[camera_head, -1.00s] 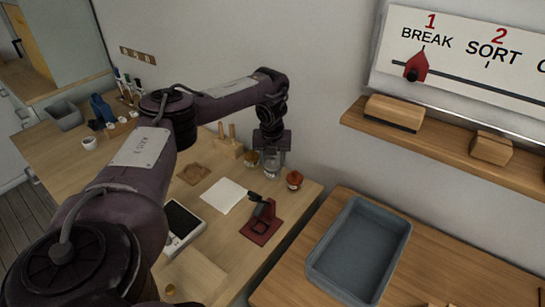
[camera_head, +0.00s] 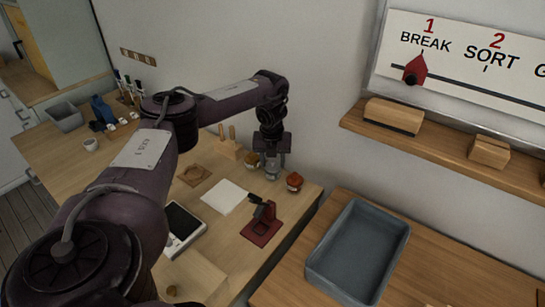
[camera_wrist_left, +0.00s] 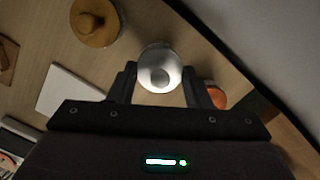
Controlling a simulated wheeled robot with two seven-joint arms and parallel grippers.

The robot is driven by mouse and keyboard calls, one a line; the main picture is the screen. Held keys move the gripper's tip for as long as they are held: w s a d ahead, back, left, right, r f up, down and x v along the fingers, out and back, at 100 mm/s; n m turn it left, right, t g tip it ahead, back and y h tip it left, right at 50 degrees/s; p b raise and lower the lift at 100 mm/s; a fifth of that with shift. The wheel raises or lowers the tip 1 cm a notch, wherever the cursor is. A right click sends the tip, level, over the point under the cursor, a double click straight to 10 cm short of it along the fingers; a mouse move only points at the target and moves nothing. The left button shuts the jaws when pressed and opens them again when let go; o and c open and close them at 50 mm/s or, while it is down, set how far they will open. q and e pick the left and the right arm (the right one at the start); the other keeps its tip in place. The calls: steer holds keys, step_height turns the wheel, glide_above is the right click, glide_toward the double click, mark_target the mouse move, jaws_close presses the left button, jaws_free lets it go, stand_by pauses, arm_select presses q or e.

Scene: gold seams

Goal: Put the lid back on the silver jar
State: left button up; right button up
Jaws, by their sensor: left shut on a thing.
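The silver jar (camera_head: 271,174) stands upright near the back edge of the wooden table, directly under my left gripper (camera_head: 272,158). In the left wrist view, the left gripper (camera_wrist_left: 160,76) has its two fingers on either side of a round silver lid (camera_wrist_left: 160,77) with a knob, and is shut on it. The lid lies over the jar in this view, so the jar's mouth is hidden. I cannot tell whether lid and jar touch. My right gripper is not in view.
A jar with a golden-brown lid (camera_wrist_left: 96,22) stands close on the left, and a red-orange jar (camera_head: 294,181) close on the right. A white sheet (camera_head: 224,197) and a dark red stand (camera_head: 262,224) lie in front. A grey tray (camera_head: 313,271) is on the right counter.

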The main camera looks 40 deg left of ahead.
arm_select(q)
steer(key=shift+f+p, duration=0.15)
steer(key=shift+p, duration=0.35)
stand_by(1.1)
stand_by(0.3)
steer(key=o, duration=1.5)
steer(key=shift+r+p, duration=3.4)
steer(key=shift+r, duration=0.1)
jaws_close()
